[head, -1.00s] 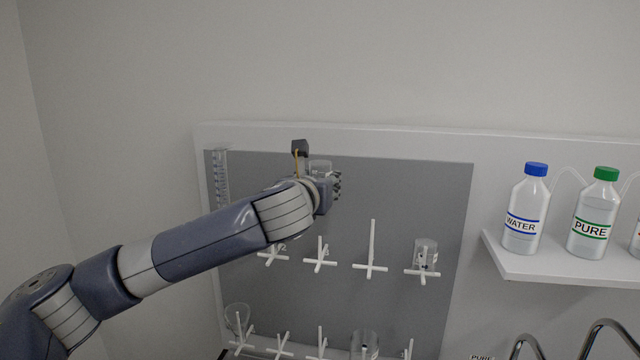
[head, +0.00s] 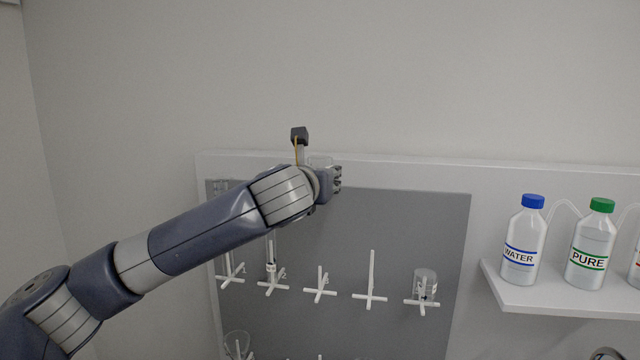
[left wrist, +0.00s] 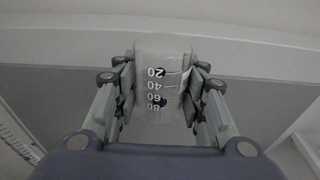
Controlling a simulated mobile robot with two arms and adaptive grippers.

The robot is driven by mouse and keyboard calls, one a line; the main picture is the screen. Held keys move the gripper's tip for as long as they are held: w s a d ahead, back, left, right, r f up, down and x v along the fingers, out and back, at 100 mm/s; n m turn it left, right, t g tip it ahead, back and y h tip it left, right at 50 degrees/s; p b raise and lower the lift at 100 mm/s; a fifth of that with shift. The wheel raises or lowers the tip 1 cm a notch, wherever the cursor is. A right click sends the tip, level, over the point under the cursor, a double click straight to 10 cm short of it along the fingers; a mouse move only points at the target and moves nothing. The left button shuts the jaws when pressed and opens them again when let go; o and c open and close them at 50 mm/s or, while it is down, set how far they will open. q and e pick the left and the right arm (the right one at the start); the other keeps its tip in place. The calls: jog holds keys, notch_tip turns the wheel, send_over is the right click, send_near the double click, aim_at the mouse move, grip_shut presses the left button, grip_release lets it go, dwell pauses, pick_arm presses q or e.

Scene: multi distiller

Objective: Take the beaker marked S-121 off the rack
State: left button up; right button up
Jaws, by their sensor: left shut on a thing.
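My left gripper (head: 335,180) is shut on a clear glass beaker (left wrist: 160,60) in front of the rack's top edge. In the left wrist view the beaker sits between the fingers of the gripper (left wrist: 160,85), with marks 20 to 80 facing me. No S-121 label is readable on it. In the head view the beaker (head: 320,161) shows only partly behind the wrist. The grey rack (head: 400,225) has white pegs. Another beaker (head: 425,281) hangs on the right peg of the visible row, its label too small to read. My right gripper is not in view.
A glass piece (head: 237,343) shows at the rack's lower left. A graduated cylinder (head: 222,185) is partly hidden at the upper left. A shelf (head: 560,290) at right holds a WATER bottle (head: 524,240) and a PURE bottle (head: 591,245). The wall above the rack is clear.

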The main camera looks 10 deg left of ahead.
pick_arm(q)
jog(key=s+b, duration=0.4)
jog(key=s, duration=2.6)
jog(key=shift+b, duration=0.4)
jog(key=m+y, duration=0.1)
jog(key=m, duration=0.4)
jog(key=m+t+y+b, duration=0.1)
jog(key=m, duration=1)
jog(key=shift+t+y, duration=0.3)
jog(key=shift+y, duration=0.1)
